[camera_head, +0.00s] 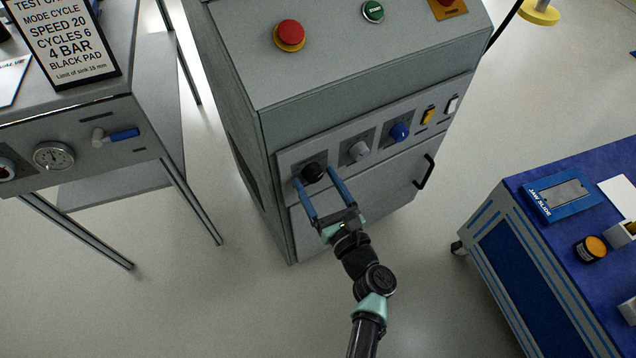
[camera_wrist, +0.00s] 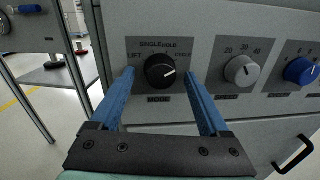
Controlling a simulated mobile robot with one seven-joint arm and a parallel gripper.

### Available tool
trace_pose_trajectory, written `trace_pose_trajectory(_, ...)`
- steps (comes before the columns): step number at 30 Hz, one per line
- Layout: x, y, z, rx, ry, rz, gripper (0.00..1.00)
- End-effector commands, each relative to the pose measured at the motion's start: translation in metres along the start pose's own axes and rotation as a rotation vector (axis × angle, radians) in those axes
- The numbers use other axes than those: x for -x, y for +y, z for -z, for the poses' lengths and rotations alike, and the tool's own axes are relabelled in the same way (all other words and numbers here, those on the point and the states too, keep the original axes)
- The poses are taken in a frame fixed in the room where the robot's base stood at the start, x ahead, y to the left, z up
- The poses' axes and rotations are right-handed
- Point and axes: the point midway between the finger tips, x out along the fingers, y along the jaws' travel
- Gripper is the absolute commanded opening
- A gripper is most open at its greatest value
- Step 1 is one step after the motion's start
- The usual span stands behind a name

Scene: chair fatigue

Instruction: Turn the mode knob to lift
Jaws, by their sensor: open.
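The mode knob (camera_head: 314,171) is black and sits at the left end of the grey machine's control panel. In the wrist view the mode knob (camera_wrist: 160,70) has a white pointer line aimed to the right, roughly toward CYCLE. LIFT is printed at the left of its plate (camera_wrist: 139,58), with a partly legible SINGLE label above and MODE below. My gripper (camera_head: 314,175) is open, its two blue fingers pointing at the panel on either side of the knob. In the wrist view the gripper (camera_wrist: 158,76) shows a gap between each finger and the knob.
Right of the mode knob are a grey knob (camera_wrist: 242,71), a blue knob (camera_wrist: 300,71) and two rocker switches. A black handle (camera_head: 425,171) is below them. A red button (camera_head: 290,35) tops the machine. A bench with a sign (camera_head: 66,40) stands left, a blue-topped cart (camera_head: 545,157) right.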

Motion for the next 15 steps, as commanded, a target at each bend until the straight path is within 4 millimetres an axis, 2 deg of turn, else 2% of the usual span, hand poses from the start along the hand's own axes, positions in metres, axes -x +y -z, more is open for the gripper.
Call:
trace_pose_trajectory(7, -0.0005, 0.0002, 0.0, 0.0, 0.0, 0.0, 0.78)
trace_pose_trajectory(15, -0.0002, 0.0002, 0.0, 0.0, 0.0, 0.0, 0.29)
